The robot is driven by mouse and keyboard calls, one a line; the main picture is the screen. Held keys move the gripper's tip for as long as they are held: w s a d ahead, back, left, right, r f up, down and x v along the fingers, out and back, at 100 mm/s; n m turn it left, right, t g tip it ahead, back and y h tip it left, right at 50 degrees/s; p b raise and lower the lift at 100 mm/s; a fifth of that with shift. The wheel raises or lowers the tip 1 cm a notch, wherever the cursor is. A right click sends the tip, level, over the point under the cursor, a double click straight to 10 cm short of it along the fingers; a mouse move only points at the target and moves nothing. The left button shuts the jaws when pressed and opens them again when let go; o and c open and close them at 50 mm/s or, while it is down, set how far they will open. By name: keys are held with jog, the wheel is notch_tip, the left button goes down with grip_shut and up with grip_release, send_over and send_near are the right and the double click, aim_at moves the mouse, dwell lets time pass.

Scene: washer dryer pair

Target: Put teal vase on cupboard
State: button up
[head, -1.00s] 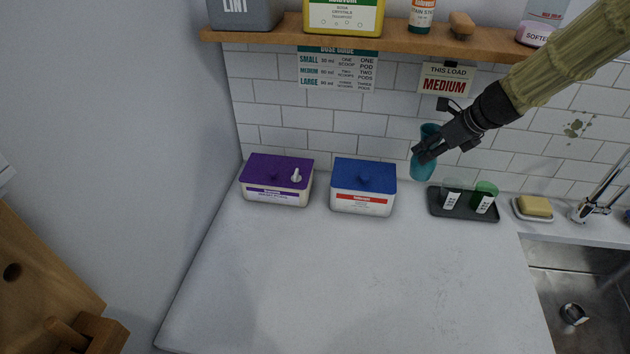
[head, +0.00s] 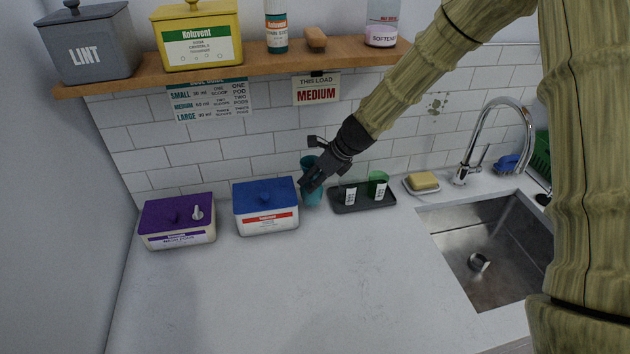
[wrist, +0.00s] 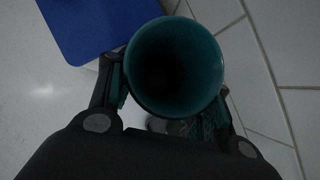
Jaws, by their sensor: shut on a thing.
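The teal vase (head: 312,194) is upright at the back of the white worktop (head: 260,290), between the blue-lidded tub and the dark tray. Its base is on or just above the worktop; I cannot tell which. My gripper (head: 312,180) is shut on the vase from the right and above, hiding part of its side. In the wrist view the vase's round open mouth (wrist: 175,68) is between the fingers, and its inside is dark. No cupboard front or door shows in these views.
A blue-lidded tub (head: 266,208) stands close left of the vase, with a purple-lidded tub (head: 178,222) further left. A dark tray (head: 362,199) with two cups is close right. The shelf (head: 200,75) hangs above. The worktop's front is clear; a sink (head: 485,250) lies right.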

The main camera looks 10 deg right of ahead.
notch_tip(320, 180, down, 2)
jog(key=shift+d, duration=0.15)
dwell(0.3)
jog(key=o, duration=1.2)
jog(key=shift+f, duration=0.1)
jog(key=shift+o, duration=0.2)
